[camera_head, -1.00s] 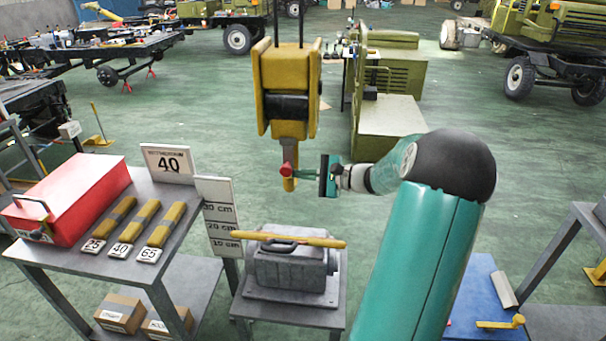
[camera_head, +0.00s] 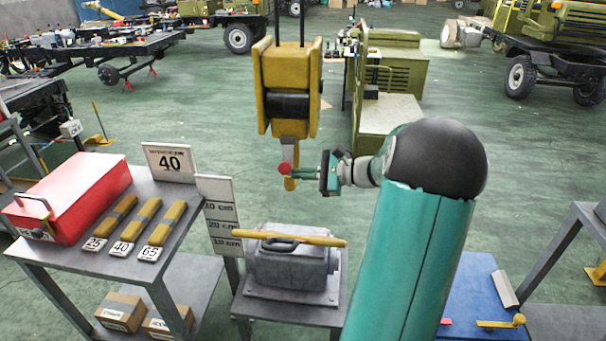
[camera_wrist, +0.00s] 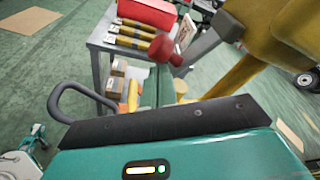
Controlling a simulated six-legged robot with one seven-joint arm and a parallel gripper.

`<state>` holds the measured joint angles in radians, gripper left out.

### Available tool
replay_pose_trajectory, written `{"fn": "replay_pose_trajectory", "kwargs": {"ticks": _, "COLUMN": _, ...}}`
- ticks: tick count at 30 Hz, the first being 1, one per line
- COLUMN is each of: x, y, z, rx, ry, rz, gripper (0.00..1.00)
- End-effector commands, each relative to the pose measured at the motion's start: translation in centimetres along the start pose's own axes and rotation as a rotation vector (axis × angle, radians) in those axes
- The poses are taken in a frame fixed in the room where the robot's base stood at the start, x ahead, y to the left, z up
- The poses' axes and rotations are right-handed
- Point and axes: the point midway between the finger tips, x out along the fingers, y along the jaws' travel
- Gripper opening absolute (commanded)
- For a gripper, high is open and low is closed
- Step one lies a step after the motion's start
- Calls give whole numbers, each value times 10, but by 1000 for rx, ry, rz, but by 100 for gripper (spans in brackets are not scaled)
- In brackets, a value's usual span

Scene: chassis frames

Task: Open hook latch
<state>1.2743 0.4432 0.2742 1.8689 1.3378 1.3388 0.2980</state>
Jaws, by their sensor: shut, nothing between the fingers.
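The yellow hoist block (camera_head: 288,75) hangs in mid-air, with a small hook (camera_head: 290,184) under it. A red knob (camera_head: 285,167) sits at the hook's latch, and this red knob also shows in the wrist view (camera_wrist: 178,51). My gripper (camera_head: 305,172) is just right of the hook, its green fingers pointing left at the knob. In the wrist view my gripper (camera_wrist: 160,82) is shut and appears empty, with its tip at or just below the knob. I cannot tell whether they touch. The latch itself is mostly hidden.
Below the hook, a grey case (camera_head: 290,268) with a yellow bar (camera_head: 290,238) across it stands on a low stand. A table at left holds a red box (camera_head: 70,200) and yellow slings. A blue surface (camera_head: 475,300) is at lower right.

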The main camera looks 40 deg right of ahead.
Motion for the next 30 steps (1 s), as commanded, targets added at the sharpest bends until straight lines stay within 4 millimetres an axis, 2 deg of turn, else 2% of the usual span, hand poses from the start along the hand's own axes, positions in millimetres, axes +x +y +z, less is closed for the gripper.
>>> {"fn": "replay_pose_trajectory", "kwargs": {"ticks": 14, "x": -8, "y": 1, "z": 37, "rx": 434, "ry": 0, "rz": 113, "gripper": 0}}
{"fn": "replay_pose_trajectory", "kwargs": {"ticks": 30, "x": -18, "y": -17, "z": 73, "rx": 917, "ry": 0, "rz": 236, "gripper": 0}}
